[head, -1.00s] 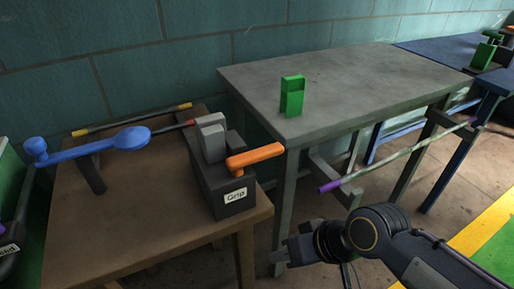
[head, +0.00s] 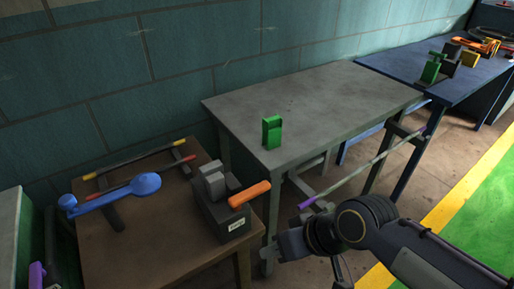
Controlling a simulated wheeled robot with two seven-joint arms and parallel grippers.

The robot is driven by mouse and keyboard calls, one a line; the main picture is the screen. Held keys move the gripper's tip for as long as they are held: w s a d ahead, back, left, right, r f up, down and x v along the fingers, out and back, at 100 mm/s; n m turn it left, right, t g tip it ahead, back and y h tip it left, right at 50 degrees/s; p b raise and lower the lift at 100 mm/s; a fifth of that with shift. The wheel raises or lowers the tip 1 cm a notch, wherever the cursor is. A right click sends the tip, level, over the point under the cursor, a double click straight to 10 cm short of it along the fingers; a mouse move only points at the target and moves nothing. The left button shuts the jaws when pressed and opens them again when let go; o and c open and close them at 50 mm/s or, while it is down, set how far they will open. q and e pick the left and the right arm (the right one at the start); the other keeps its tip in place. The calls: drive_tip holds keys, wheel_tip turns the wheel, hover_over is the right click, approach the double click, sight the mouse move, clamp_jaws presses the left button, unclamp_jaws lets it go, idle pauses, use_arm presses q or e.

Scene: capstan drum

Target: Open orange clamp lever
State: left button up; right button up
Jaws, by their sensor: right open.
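The orange clamp lever (head: 249,194) sticks out to the right from a dark clamp block (head: 228,218) with a white label and grey jaws (head: 214,182) on top. The block stands at the right front edge of the brown table (head: 180,250). My right gripper (head: 282,249) is low, to the lower right of the lever, beside the table's edge. It is apart from the lever, open, and nothing shows in it. My left gripper is not in view.
A blue spoon-shaped handle (head: 145,184) and a rod with yellow ends (head: 130,162) lie left of the clamp. A grey table (head: 320,105) with a green block (head: 271,132) stands behind. A thin rod with a purple end (head: 306,203) spans below it.

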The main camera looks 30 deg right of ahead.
wheel_tip(320, 180, up, 24)
drive_tip(key=w+m+g+p, duration=0.1)
drive_tip(key=w+m+p, duration=0.15)
drive_tip(key=p, duration=1.95)
drive_tip(key=m+g+p, duration=0.1)
drive_tip(key=m+g, duration=0.4)
drive_tip(key=m, duration=0.8)
approach(256, 188)
drive_tip(key=f, duration=0.1)
drive_tip(key=shift+y, duration=0.4)
drive_tip(key=x, duration=0.7)
drive_tip(key=shift+d+f, duration=0.1)
drive_tip(key=shift+d, duration=0.05)
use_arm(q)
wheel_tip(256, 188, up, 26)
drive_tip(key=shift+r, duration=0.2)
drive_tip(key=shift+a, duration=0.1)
use_arm(e)
clamp_jaws()
